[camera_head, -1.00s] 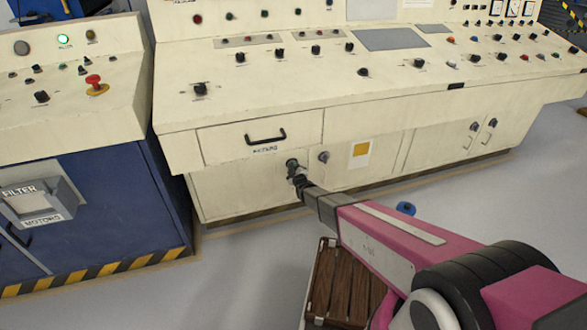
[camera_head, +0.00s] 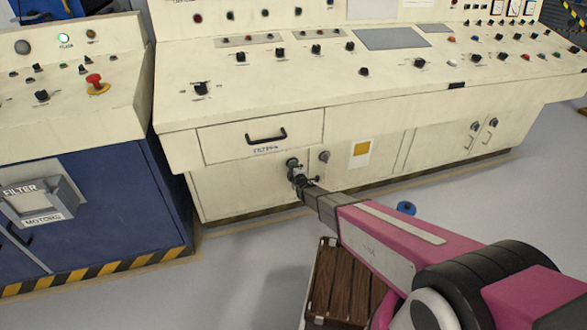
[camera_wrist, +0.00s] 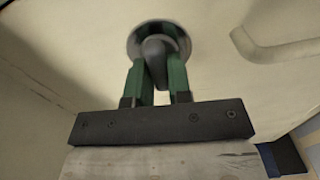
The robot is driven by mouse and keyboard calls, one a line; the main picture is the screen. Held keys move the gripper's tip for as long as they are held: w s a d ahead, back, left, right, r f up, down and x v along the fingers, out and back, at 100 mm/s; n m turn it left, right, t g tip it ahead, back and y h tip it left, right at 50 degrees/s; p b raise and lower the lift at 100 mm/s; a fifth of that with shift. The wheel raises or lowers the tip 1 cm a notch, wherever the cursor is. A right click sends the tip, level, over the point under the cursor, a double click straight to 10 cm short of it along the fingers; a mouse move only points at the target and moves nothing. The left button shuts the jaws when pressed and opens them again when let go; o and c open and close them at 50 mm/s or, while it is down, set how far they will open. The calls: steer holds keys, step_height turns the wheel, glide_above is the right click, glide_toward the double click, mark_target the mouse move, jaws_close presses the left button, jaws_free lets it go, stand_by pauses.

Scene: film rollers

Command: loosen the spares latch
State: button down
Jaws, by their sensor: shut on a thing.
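The latch at the left of the cream cabinet doors is a round metal knob with a dark turning grip, seen up close in the wrist view (camera_wrist: 154,50). My gripper (camera_head: 294,166) reaches it under the drawer in the head view, where it mostly hides the latch. In the wrist view the two green fingers (camera_wrist: 156,78) stand on either side of the grip and are shut on it. The grip points roughly toward my wrist, tilted slightly. I cannot read a spares label on this door.
A drawer with a black handle (camera_head: 266,137) sits above, its label blurred. A second latch (camera_head: 323,157) is just to the right. A slatted wooden crate (camera_head: 341,285) stands below my arm. A blue round thing (camera_head: 406,207) is on the floor. A blue cabinet (camera_head: 100,215) stands left.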

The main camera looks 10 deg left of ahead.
stand_by(0.3)
steer(key=c, duration=1.1)
jaws_free()
steer(key=shift+s, duration=0.15)
steer(key=v, duration=1)
steer(key=shift+s+d+f, duration=0.1)
steer(key=shift+s+d, duration=0.1)
